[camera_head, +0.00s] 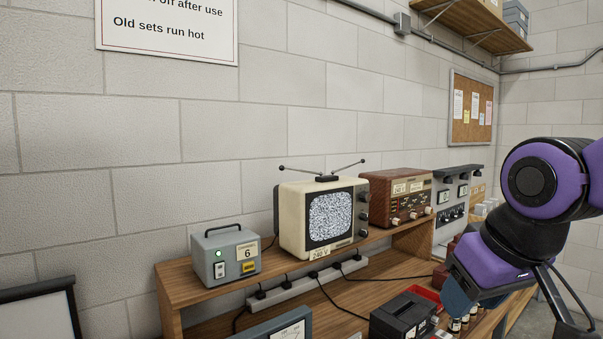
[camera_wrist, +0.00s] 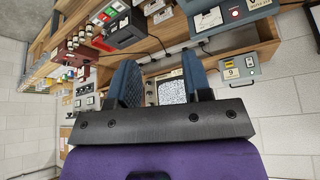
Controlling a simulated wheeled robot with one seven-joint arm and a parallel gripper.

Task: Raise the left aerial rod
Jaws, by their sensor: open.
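A cream television (camera_head: 292,215) with a grey static screen stands on the wooden shelf in the head view. Its left aerial rod (camera_head: 298,171) leans far out to the left, close to level, with a dark ball tip. The right aerial rod (camera_head: 347,168) slopes up to the right somewhat more steeply. Both spring from a dark base on top. My gripper (camera_wrist: 160,58) is open and empty in the wrist view, with the television screen (camera_wrist: 172,92) seen between its blue fingers. The rods cannot be made out there. In the head view my gripper is low at right, well apart from the television.
A grey box with a handle (camera_head: 226,258) stands left of the television and a brown radio (camera_head: 400,196) right of it. A power strip with cables (camera_head: 307,284) runs below. A black device (camera_head: 402,316) sits on the bench. The space above the television is clear.

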